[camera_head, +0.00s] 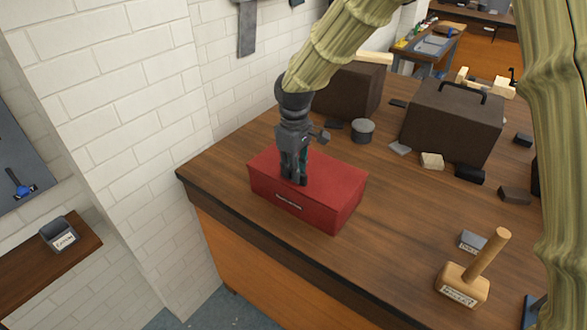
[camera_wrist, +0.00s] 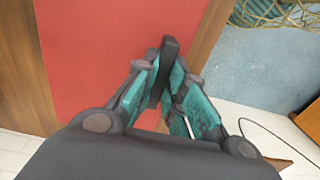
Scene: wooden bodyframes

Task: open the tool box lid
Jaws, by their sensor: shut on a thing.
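The tool box (camera_head: 335,195) is a red box on the wooden workbench, near its front left corner. Its lid (camera_head: 330,172) looks shut and flat, and its red top fills much of the wrist view (camera_wrist: 95,50). My gripper (camera_head: 295,182) reaches down onto the lid from above. In the wrist view, my gripper (camera_wrist: 165,92) has its teal finger pads closed on a dark handle (camera_wrist: 168,52) that stands up from the lid. In the head view the fingers hide the handle. A small label sits on the box's front face.
A mallet (camera_head: 475,270) stands on the bench at the right front. A large dark case (camera_head: 452,120), another dark case (camera_head: 350,92) and a grey round tin (camera_head: 363,130) stand behind the box. Small blocks lie around them. A brick wall (camera_head: 120,110) borders the bench's left.

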